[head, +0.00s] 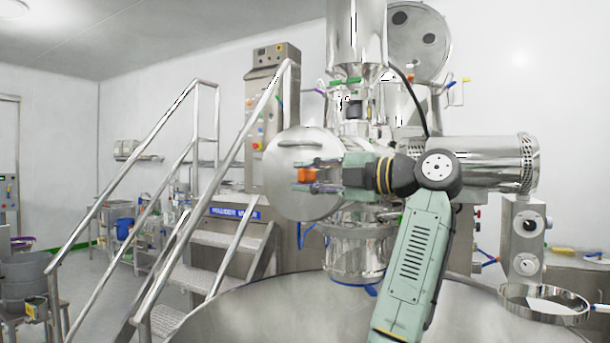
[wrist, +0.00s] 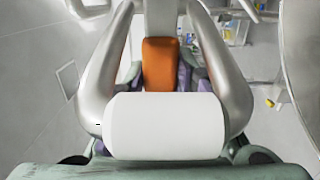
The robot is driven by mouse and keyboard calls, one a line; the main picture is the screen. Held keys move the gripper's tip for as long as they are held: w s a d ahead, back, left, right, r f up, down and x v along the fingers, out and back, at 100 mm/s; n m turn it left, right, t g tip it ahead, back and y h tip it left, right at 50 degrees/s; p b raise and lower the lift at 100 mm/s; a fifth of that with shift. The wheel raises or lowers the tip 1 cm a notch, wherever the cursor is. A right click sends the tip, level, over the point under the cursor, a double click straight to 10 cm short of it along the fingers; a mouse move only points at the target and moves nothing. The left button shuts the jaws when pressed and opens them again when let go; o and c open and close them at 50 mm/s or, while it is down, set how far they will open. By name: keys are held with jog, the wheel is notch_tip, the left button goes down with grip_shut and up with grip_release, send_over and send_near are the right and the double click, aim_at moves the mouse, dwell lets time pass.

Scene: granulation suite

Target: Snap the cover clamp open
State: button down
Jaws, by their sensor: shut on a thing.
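The round steel cover (head: 285,196) shows in the head view behind my gripper. An orange piece (head: 306,174), which looks like the clamp's handle, sits between the fingertips of my gripper (head: 304,174). In the wrist view the orange piece (wrist: 160,63) stands in the middle, with purple-grey finger parts close on both sides. My gripper is shut on it and points left in the head view. A white cylinder and curved silver parts fill the near wrist view. The rest of the clamp and where it meets the cover are hidden.
A steel stair with handrails (head: 175,200) stands left of the cover. A large round vessel top (head: 300,305) lies below my arm. A control column (head: 268,115) stands behind the stair. A sieve pan (head: 545,303) is at the lower right.

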jog(key=shift+w+d+r+t, duration=0.2)
jog(key=shift+w+d+t, duration=0.1)
jog(key=shift+d, duration=0.25)
jog(key=c, duration=1.8)
grip_release()
jog(key=o, duration=0.3)
jog(key=shift+w+d+f+m, duration=0.2)
jog(key=shift+d+m, duration=0.1)
jog(key=shift+d, duration=0.15)
jog(key=shift+o, duration=0.9)
jog(key=shift+s+a, duration=0.1)
jog(key=shift+s, duration=0.05)
jog(key=shift+a, duration=0.2)
jog(key=v, duration=1.2)
